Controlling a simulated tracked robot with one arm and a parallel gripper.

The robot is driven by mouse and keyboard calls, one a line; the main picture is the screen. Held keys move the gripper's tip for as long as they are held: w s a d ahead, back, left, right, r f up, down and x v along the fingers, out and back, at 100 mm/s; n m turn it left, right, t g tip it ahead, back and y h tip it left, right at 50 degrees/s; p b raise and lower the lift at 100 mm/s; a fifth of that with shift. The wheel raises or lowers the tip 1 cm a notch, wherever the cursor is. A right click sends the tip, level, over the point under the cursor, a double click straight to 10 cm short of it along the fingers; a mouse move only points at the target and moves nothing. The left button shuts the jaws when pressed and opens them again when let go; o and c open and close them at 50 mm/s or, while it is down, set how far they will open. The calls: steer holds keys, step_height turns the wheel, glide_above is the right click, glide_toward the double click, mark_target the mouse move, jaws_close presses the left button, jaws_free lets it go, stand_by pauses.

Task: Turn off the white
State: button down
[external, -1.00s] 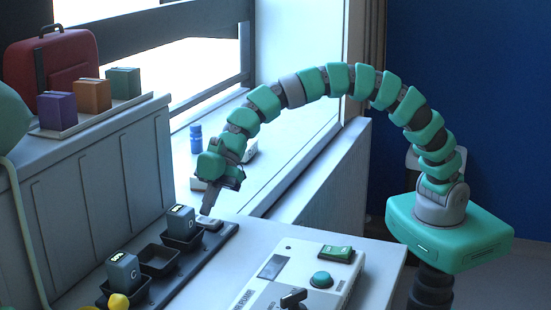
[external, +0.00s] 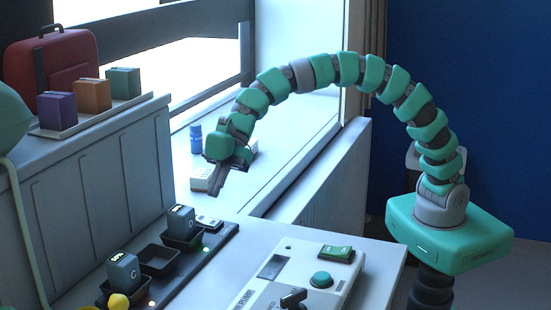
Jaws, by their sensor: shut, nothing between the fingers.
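A small white switch (external: 208,221) sits at the far end of the dark charging tray (external: 222,240) on the bench. My gripper (external: 217,194) is shut and empty, pointing down, a little above the switch and apart from it. A white block (external: 201,184) lies on the window sill, partly hidden behind my gripper. A white control box (external: 262,292) stands on the bench with a green rocker (external: 335,254), a round green button (external: 321,280) and a dark lever (external: 293,298). Which white thing the task means is not clear.
Two grey battery packs, one near (external: 123,272) and one far (external: 181,223), stand in tray slots; the slot between them is empty. Small lights glow by the tray. A yellow knob (external: 118,301) is at the front. A blue bottle (external: 196,139) stands on the sill.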

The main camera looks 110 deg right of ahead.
steer(key=v, duration=0.8)
steer(key=shift+s+p, duration=0.3)
steer(key=shift+p, duration=0.05)
steer(key=shift+r, duration=0.1)
steer(key=shift+w+d+r+t, duration=0.15)
steer(key=shift+w+d+t, duration=0.15)
steer(key=shift+w, duration=0.25)
